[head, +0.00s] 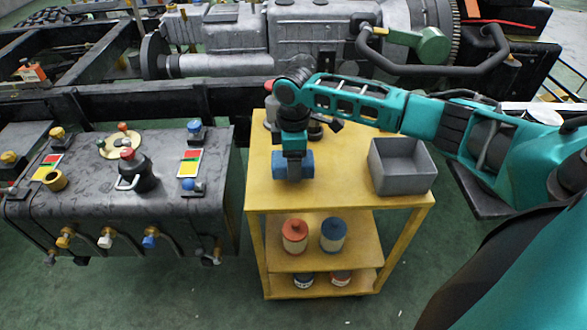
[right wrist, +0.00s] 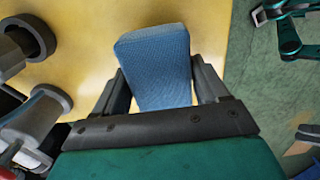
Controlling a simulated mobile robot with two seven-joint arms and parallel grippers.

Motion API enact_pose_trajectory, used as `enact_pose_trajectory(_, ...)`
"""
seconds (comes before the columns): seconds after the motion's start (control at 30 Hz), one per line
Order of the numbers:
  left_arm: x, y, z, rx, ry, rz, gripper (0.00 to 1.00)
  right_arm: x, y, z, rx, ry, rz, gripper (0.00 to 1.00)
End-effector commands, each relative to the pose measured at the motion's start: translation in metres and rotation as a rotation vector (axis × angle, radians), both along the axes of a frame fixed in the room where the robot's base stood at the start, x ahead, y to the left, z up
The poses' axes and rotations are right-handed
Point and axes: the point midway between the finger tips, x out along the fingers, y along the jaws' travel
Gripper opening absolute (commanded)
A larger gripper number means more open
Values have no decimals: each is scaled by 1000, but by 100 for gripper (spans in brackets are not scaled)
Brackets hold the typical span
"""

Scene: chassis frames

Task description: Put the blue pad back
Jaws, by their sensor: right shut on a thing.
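The blue pad (head: 307,164) is between the fingers of my right gripper (head: 293,168), over the left part of the yellow cart's top (head: 335,188). The right gripper is shut on it and points down. In the right wrist view the blue pad (right wrist: 155,60) shows as a textured block between the two dark fingers of the right gripper (right wrist: 165,85). I cannot tell whether the pad touches the cart top. My left gripper does not show clearly in either view.
A grey open bin (head: 405,180) stands on the cart's right side. Grey cylindrical parts (head: 271,112) stand at its back left. Red-lidded (head: 294,237) and blue-lidded (head: 333,236) cans sit on the shelf below. A dark tank (head: 85,205) with coloured fittings stands left, across a gap.

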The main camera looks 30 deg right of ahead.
Motion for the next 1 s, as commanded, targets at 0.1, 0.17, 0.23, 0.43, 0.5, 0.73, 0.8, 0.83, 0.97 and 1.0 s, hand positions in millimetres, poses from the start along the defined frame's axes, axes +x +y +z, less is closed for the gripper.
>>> enact_pose_trajectory(0.1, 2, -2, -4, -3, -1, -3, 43, 0, 1, -20, 1, 2, 0, 49)
enact_pose_trajectory(0.17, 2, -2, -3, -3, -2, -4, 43, 0, 0, -24, 1, 1, 0, 49)
enact_pose_trajectory(0.23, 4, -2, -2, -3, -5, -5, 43, 0, 0, -25, 0, 0, 0, 49)
enact_pose_trajectory(0.43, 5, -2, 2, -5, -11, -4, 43, 0, 0, -25, 0, 0, 1, 49)
enact_pose_trajectory(0.5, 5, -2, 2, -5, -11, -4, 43, 0, 0, -26, 1, 1, 0, 49)
enact_pose_trajectory(0.73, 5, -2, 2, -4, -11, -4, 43, 0, 0, -27, 0, 0, 1, 89)
enact_pose_trajectory(0.8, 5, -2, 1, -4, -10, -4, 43, 0, 0, -27, 0, 0, 0, 96)
enact_pose_trajectory(0.83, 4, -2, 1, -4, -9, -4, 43, 0, 0, -27, 0, 0, 0, 99)
enact_pose_trajectory(0.97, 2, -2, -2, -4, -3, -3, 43, 0, 0, -27, 0, 0, 0, 99)
enact_pose_trajectory(1.0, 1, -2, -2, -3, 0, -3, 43, 0, 0, -27, 0, 0, 0, 99)
